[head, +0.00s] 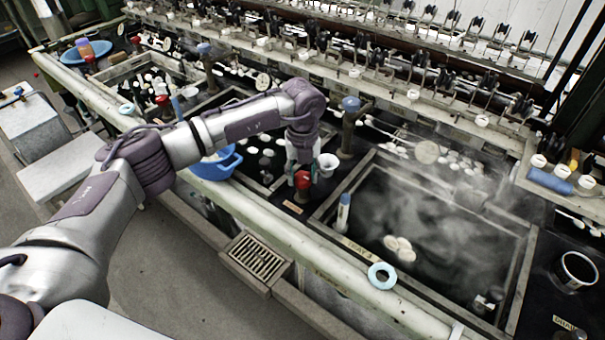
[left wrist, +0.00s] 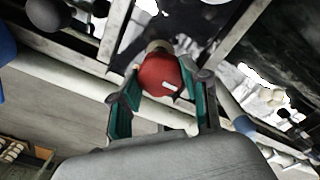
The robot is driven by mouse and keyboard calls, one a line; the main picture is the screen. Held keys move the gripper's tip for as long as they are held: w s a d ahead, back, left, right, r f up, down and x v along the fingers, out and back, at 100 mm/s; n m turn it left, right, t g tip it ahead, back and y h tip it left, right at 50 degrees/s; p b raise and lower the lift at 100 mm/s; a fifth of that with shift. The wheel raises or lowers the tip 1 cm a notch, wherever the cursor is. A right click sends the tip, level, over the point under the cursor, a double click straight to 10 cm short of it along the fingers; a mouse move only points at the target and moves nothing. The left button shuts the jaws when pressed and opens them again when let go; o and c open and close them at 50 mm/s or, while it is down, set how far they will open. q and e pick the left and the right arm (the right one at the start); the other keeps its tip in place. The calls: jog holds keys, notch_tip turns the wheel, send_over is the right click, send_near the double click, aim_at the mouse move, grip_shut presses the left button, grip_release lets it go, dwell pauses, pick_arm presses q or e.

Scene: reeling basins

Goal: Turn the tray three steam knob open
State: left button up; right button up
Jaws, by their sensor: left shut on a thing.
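The red steam knob (head: 302,180) stands at the front edge of the basins, just left of the steaming tray with a small label (head: 355,246) on its front edge. My left gripper (head: 301,170) reaches down over the knob from above. In the left wrist view the red knob (left wrist: 160,76), with a white mark on it, sits between the two green-padded fingers (left wrist: 162,105), which are shut on it. My right gripper is in neither view.
Steam rises from the tray (head: 405,230) at right, with pale cocoons in it. A blue basin (head: 217,167) stands left of the knob. A light blue ring (head: 382,276) lies on the front rail. A blue-topped post (head: 350,104) and a white cup (head: 328,165) stand close to the gripper.

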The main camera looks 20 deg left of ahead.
aim_at(303, 176)
pick_arm(q)
jog(key=o, duration=1.1)
jog(key=shift+o, duration=0.2)
notch_tip(303, 176, up, 12)
